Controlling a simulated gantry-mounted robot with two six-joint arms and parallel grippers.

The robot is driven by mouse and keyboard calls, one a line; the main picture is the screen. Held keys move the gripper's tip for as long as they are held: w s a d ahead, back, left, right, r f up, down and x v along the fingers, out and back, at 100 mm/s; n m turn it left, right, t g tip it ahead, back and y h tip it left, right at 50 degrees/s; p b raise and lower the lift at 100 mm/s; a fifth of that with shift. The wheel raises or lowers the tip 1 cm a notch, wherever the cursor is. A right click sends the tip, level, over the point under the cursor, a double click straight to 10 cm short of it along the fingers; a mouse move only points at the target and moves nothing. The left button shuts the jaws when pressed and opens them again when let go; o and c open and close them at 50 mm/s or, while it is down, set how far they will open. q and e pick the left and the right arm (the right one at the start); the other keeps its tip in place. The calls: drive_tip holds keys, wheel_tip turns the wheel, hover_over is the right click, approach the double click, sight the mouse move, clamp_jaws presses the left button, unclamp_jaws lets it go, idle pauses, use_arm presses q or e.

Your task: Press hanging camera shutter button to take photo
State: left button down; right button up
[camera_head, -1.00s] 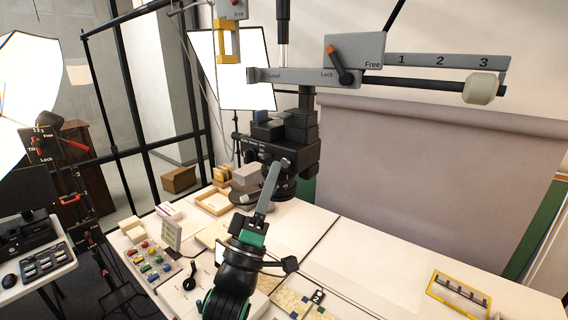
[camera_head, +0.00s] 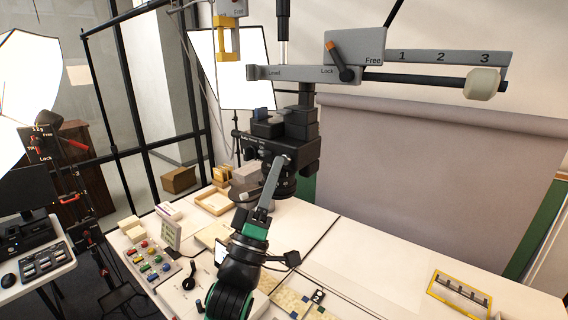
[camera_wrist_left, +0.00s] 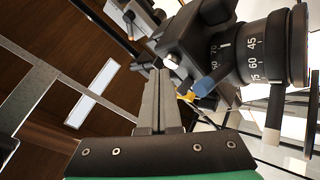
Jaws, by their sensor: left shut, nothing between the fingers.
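The black hanging camera (camera_head: 297,150) is mounted below the grey balance arm, with its lens facing down over the table. My left gripper (camera_head: 279,163) is shut and empty, its grey fingers reaching up in front of the camera's lower body. In the left wrist view the shut fingertips (camera_wrist_left: 162,80) are just left of the camera (camera_wrist_left: 195,42); I cannot tell whether they touch it. The numbered lens ring (camera_wrist_left: 255,52) and a blue-tipped part (camera_wrist_left: 203,86) show to the right. I cannot make out which part is the shutter button. My right gripper is not in view.
The grey balance arm (camera_head: 435,57) with an orange lever and a pale counterweight (camera_head: 481,83) spans above. A yellow-framed rack (camera_head: 459,295) lies at the right.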

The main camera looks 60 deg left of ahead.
use_arm(q)
drive_tip(key=shift+w+a+b, duration=0.2)
drive_tip(key=shift+w+b, duration=0.15)
drive_tip(key=shift+w, duration=0.15)
idle(0.7)
drive_tip(key=shift+s, duration=0.1)
drive_tip(key=shift+s+d, duration=0.35)
drive_tip(key=shift+s, duration=0.35)
drive_tip(key=shift+s, duration=0.1)
drive_tip(key=s, duration=0.1)
drive_tip(key=s+d+p, duration=0.1)
drive_tip(key=s, duration=0.1)
drive_tip(key=s+d, duration=0.1)
drive_tip(key=shift+s+d, duration=0.1)
drive_tip(key=shift+s, duration=0.05)
idle(0.9)
